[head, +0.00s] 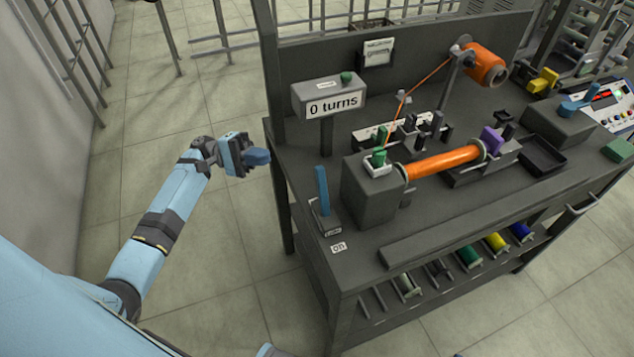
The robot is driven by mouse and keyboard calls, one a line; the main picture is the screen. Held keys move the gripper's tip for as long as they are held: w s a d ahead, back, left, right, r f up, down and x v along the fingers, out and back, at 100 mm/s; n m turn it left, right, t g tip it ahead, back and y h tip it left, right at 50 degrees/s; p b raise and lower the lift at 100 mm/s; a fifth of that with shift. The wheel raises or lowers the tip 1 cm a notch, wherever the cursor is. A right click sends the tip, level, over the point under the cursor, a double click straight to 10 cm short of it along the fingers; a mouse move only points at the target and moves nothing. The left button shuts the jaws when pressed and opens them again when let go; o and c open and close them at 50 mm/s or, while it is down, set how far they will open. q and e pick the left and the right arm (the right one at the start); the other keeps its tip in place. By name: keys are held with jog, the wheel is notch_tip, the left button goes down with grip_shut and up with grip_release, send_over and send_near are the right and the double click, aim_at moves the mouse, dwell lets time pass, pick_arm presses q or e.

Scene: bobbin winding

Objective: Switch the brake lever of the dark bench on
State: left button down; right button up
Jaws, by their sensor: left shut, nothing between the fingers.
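The dark bench (400,285) stands to the right of my left arm. Its blue brake lever (322,188) rises from a small dark base (327,224) at the bench's left front corner. The lever stands nearly upright, tipped slightly toward the back, away from a small white "on" label (338,247) in front of the base. My left gripper (262,157) is shut and empty. It hangs beyond the bench's left edge, left of and apart from the lever, pointing right. My right gripper is not in view.
Right of the lever stands a grey winding block (372,198) with a green knob (377,158) and an orange bobbin (445,162). A "0 turns" counter (330,100) stands behind. A dark post (269,70) rises at the back left corner.

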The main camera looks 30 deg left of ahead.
pick_arm(q)
jog(key=shift+a+r+h, duration=0.25)
jog(key=shift+r+h, duration=0.05)
jog(key=shift+r, duration=0.05)
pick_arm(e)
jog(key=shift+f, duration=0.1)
pick_arm(q)
send_near(318, 167)
jog(key=w+d, duration=0.3)
jog(key=w, duration=0.1)
jog(key=shift+s+d+r+p, duration=0.2)
jog(key=shift+s+d+p, duration=0.1)
jog(key=shift+s+d, duration=0.4)
jog(key=shift+s+d+r+p, duration=0.25)
jog(key=shift+s+d, duration=0.3)
jog(key=shift+d, duration=0.3)
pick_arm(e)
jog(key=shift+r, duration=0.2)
pick_arm(q)
jog(key=shift+m, duration=0.3)
